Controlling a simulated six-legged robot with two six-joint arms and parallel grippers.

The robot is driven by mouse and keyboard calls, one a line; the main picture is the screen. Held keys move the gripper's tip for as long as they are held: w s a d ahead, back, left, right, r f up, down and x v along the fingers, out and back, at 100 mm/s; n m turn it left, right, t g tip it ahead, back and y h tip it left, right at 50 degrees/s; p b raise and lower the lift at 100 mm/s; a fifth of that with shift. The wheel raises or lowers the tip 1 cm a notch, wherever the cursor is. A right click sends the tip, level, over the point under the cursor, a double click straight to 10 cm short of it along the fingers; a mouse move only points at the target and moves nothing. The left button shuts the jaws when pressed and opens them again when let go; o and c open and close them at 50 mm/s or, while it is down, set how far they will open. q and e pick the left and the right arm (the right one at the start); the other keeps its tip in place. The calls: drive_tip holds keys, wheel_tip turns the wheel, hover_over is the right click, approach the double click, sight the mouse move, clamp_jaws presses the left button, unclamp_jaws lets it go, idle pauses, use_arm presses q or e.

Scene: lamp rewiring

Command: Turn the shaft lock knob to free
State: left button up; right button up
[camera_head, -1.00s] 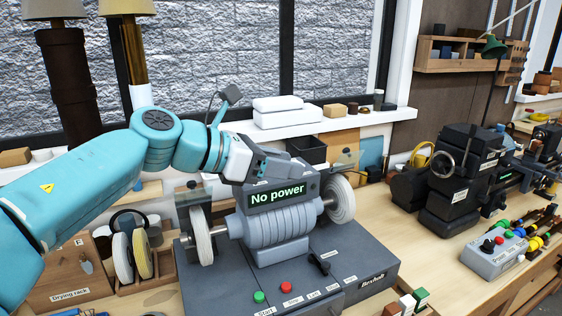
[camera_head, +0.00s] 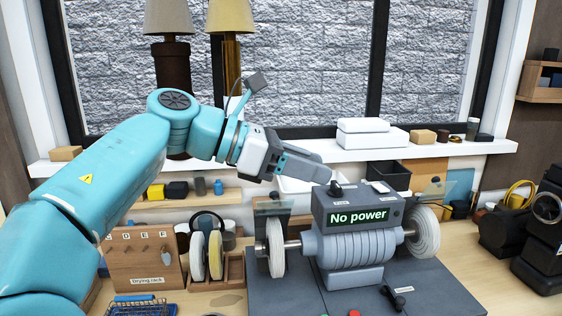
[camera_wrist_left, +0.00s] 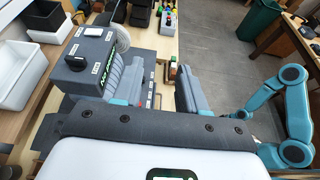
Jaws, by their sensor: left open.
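The grey buffing machine (camera_head: 352,246) stands on the bench with a white wheel at each end. Its display box (camera_head: 358,210) reads "No power". A small black knob (camera_head: 336,188) sits on top of the box between small labels too small to read; it also shows in the left wrist view (camera_wrist_left: 77,61). I cannot tell which position it points to. My left gripper (camera_head: 322,178) is open and empty, its tips just above and left of the knob, apart from it as far as I can tell. The wrist view shows its two fingers (camera_wrist_left: 158,78) spread. My right gripper is not in view.
A black lever (camera_head: 397,296) is on the machine's base. A clear guard (camera_head: 258,207) stands over the left wheel. A drying rack (camera_head: 143,262) and spare wheels (camera_head: 207,255) stand to the left. White boxes (camera_head: 372,138) sit on the windowsill behind.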

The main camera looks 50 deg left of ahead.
use_arm(q)
drive_tip(key=v, duration=0.5)
idle(0.4)
